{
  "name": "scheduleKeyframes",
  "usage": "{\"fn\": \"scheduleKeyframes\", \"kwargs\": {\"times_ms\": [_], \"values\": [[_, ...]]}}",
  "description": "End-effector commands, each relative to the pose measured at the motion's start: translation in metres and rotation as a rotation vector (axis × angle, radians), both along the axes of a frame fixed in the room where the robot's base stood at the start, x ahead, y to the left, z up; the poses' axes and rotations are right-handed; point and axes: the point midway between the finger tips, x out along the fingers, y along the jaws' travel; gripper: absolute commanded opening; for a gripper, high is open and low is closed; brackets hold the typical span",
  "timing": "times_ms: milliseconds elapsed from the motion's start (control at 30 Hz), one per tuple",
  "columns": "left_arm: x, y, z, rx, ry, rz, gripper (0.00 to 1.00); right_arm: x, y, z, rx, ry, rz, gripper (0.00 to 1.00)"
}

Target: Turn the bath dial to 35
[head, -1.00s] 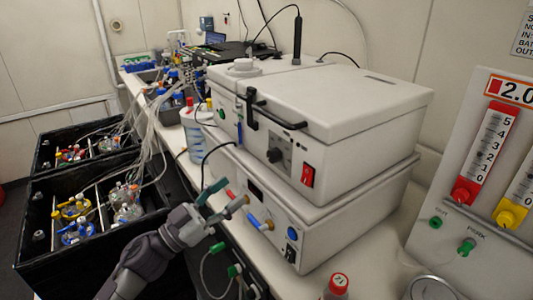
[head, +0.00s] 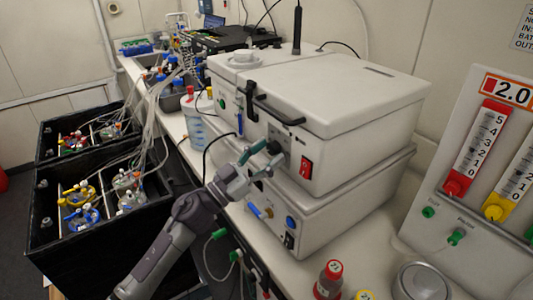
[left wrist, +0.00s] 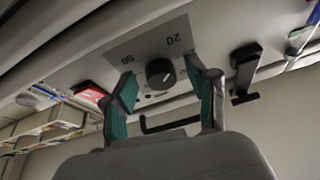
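The bath dial is a black round knob (left wrist: 160,73) on a grey scale plate (left wrist: 150,42) marked 20 and 50 in the left wrist view. It sits on the front of the white upper bath unit (head: 340,110); in the head view my gripper partly covers it. My left gripper (head: 262,157) is in front of the dial. In the left wrist view its two green-padded fingers (left wrist: 162,90) are spread to either side of the knob, with a gap on each side. Whether the fingertips reach the knob's depth is unclear. My right gripper is not in view.
A red switch (head: 305,167) is right of the dial, and a black latch (head: 250,102) is left of it. The lower white unit (head: 345,190) has hose fittings. Red-capped bottle (head: 329,279) and flowmeter panel (head: 480,165) stand at right.

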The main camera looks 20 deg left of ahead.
Motion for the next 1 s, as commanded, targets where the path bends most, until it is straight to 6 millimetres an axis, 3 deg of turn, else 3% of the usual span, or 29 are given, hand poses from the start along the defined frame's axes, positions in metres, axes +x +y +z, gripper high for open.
{"fn": "scheduleKeyframes", "kwargs": {"times_ms": [33,333,667,1000], "values": [[0.0,0.0,0.0,0.0,0.0,0.0,0.47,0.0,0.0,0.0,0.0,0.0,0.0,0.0],[0.0,0.0,0.0,0.0,0.0,0.0,0.0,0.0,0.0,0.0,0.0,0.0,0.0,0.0],[0.0,0.001,0.0,0.041,-0.031,0.001,0.0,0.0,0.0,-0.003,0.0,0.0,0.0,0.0],[0.002,0.003,-0.001,0.232,-0.18,0.0,0.0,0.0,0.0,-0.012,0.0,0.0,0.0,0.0]]}}
